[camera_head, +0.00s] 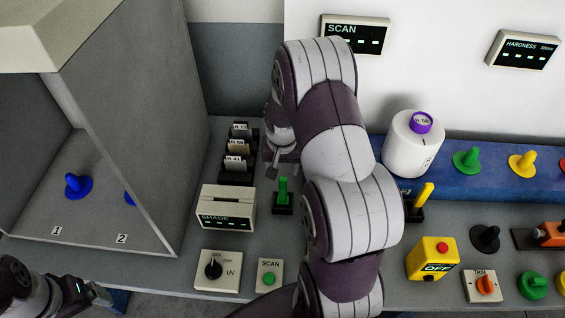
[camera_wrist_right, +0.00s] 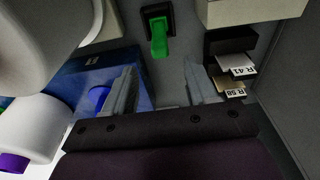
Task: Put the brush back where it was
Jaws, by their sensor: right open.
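A green handle (camera_head: 282,190) stands upright in a small black holder (camera_head: 283,209) on the grey bench; it also shows in the right wrist view (camera_wrist_right: 159,38). A yellow handle (camera_head: 425,194) leans in another black holder, partly behind my right arm. I cannot tell which of these, if either, is the brush. My right gripper (camera_head: 272,166) is behind and above the green handle. In the right wrist view its fingers (camera_wrist_right: 160,82) are apart with nothing between them. My left gripper (camera_head: 92,292) is low at the left edge, away from both handles; its jaw opening is unclear.
A card rack (camera_head: 237,178) and the SHADE box (camera_head: 226,207) stand left of the green handle. The UV switch (camera_head: 218,270) and SCAN button (camera_head: 269,276) are in front. A white bobbin (camera_head: 412,148) stands on the blue shelf (camera_head: 500,182). A grey booth (camera_head: 150,110) is left.

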